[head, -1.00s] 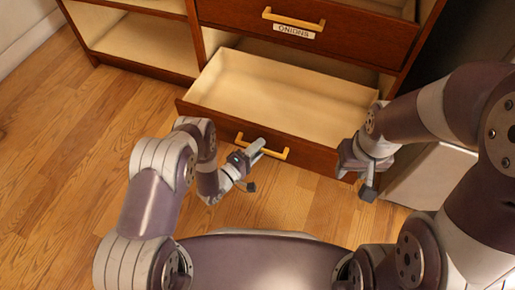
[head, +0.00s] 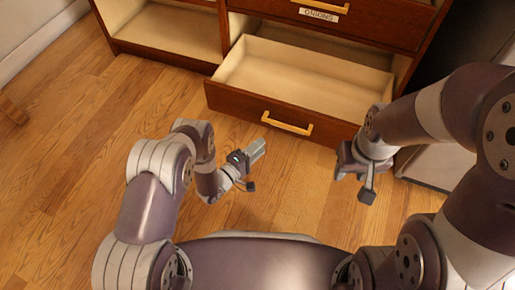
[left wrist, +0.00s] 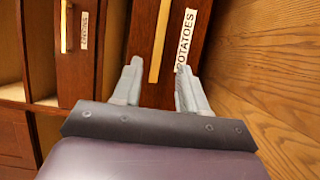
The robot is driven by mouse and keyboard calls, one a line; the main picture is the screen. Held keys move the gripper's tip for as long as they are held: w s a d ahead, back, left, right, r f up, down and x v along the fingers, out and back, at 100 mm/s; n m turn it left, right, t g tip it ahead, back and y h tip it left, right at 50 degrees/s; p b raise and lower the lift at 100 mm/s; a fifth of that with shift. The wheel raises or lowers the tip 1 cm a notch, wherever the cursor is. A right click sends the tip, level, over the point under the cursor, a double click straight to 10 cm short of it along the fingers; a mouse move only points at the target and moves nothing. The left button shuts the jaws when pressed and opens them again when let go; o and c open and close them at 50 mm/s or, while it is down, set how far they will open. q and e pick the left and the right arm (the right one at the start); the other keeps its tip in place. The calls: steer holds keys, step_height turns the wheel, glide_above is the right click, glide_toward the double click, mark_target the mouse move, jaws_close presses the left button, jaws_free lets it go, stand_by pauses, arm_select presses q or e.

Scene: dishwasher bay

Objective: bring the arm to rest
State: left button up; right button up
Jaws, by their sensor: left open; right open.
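My left gripper (head: 256,150) is open and empty in the head view, in front of the pulled-out lower drawer and clear of its handle. In the left wrist view its two fingers (left wrist: 157,85) stand apart with nothing between them. My right gripper (head: 354,178) is at the right in the head view, near the drawer's right front corner. It looks empty, and its fingers are partly hidden by its own wrist.
The open, empty drawer (head: 300,75) has a yellow handle (head: 287,123); its label reads POTATOES (left wrist: 186,38) in the left wrist view. Above it is a drawer labelled ONIONS (head: 319,15). Open shelves (head: 170,30) stand left. Wooden floor (head: 70,150) is free at left.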

stand_by(0.4)
arm_select(q)
steer(key=s+a+f+m+g+y, duration=0.4)
steer(key=f+m+g+y, duration=0.15)
steer(key=f, duration=0.45)
steer(key=s+a+r+m+g+y+p, duration=0.2)
steer(key=a+r+g+y, duration=0.1)
steer(key=a+r, duration=0.1)
steer(key=s+a+r+m+g+y+p, duration=0.1)
steer(key=s+a+r+g+p, duration=0.3)
steer(key=r, duration=0.8)
steer(key=s+a+r+m+y+p, duration=0.15)
steer(key=s+r, duration=0.45)
steer(key=r, duration=0.6)
steer(key=s+a+r+g+y+p, duration=0.15)
steer(key=s+r+p, duration=0.3)
steer(key=r, duration=0.85)
step_height(320, 180, up, 45)
steer(key=t+p, duration=0.1)
steer(key=p, duration=3.8)
steer(key=shift+w+t+h, duration=0.35)
steer(key=shift+w+t, duration=0.05)
steer(key=shift+w, duration=0.05)
